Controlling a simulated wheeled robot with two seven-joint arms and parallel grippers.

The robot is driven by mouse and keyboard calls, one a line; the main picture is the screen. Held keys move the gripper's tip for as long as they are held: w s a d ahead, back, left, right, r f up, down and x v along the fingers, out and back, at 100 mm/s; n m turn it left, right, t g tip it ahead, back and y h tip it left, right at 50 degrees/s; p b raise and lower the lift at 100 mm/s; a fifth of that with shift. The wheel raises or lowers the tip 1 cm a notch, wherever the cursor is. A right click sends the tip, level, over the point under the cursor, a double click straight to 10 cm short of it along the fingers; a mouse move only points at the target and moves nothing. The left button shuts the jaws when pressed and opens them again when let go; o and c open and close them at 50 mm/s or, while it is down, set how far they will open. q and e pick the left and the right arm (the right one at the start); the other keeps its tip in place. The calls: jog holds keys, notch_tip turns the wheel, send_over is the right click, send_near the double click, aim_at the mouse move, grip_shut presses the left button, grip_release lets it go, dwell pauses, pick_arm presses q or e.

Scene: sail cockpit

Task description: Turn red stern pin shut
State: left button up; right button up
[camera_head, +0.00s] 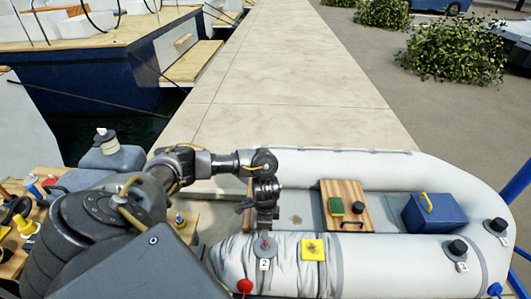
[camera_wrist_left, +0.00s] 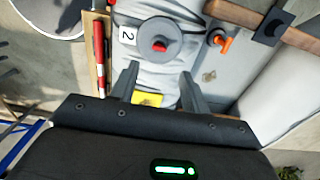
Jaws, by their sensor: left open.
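The red pin (camera_head: 265,241) stands in a grey round valve on the near tube of the grey inflatable boat, at its left end. A white label reading 2 (camera_head: 264,265) is beside it. In the left wrist view the red pin (camera_wrist_left: 160,45) shows in the middle of its grey disc, beyond the fingertips. My left gripper (camera_head: 266,225) points down just above the valve. Its two fingers (camera_wrist_left: 159,88) are apart with nothing held between them; the pin looks untouched. My right gripper is in neither view.
A yellow patch (camera_head: 313,249) lies right of the valve. Two black-capped valves, one of them here (camera_head: 458,247), sit farther right. A wooden seat (camera_head: 346,205) and a blue box (camera_head: 434,212) are inside the boat. The pale dock (camera_head: 270,80) behind is clear.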

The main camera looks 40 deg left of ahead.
aim_at(266, 242)
pick_arm(q)
notch_tip(266, 242, down, 9)
jog(key=shift+f+b, duration=0.1)
jog(key=shift+b, duration=0.9)
jog(key=c, duration=1)
